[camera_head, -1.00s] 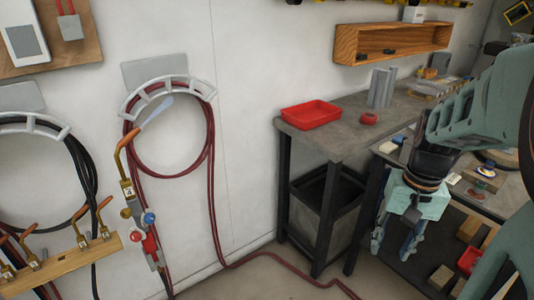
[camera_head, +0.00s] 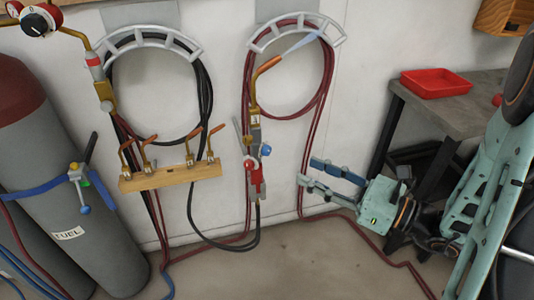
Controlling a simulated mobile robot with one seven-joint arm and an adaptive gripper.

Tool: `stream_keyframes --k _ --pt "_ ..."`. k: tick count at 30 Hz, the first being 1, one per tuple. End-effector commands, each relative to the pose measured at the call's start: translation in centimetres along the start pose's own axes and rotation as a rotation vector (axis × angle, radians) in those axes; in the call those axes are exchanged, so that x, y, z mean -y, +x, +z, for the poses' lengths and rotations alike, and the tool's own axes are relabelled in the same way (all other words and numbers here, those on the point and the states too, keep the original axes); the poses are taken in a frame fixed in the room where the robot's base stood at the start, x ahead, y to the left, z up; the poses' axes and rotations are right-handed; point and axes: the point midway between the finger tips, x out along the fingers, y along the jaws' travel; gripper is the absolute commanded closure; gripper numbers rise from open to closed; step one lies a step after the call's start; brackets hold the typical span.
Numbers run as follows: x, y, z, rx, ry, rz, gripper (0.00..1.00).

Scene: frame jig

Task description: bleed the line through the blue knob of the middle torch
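A torch (camera_head: 254,128) with a brass body and copper nozzle hangs upright on the wall in front of a dark red hose coil. A pale bluish cone (camera_head: 300,45) extends from its nozzle tip. Its round blue knob (camera_head: 265,150) sits on the right side, and a red knob (camera_head: 250,164) is lower on the left. I cannot tell from this view whether this is the middle torch. My gripper (camera_head: 307,173) is open and empty, lying sideways to the right of the torch. Its fingers point left towards the blue knob, with a visible gap between.
A wooden rack (camera_head: 172,176) with several copper nozzles is left of the torch. Another brass fitting (camera_head: 105,92) hangs further left. A gas cylinder marked FUEL (camera_head: 85,215) stands at the left. A bench with a red tray (camera_head: 438,84) is at the right. Hoses trail across the floor.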

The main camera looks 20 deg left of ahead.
Motion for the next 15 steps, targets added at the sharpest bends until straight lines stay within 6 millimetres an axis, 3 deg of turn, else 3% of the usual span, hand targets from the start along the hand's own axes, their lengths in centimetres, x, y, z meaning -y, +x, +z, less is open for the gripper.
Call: stream_keyframes --k 5,15 --pt "0.3 1.3 0.1 0.014 0.013 -0.016 0.64" --pt "0.3 7.4 0.1 0.012 0.01 -0.011 0.64"
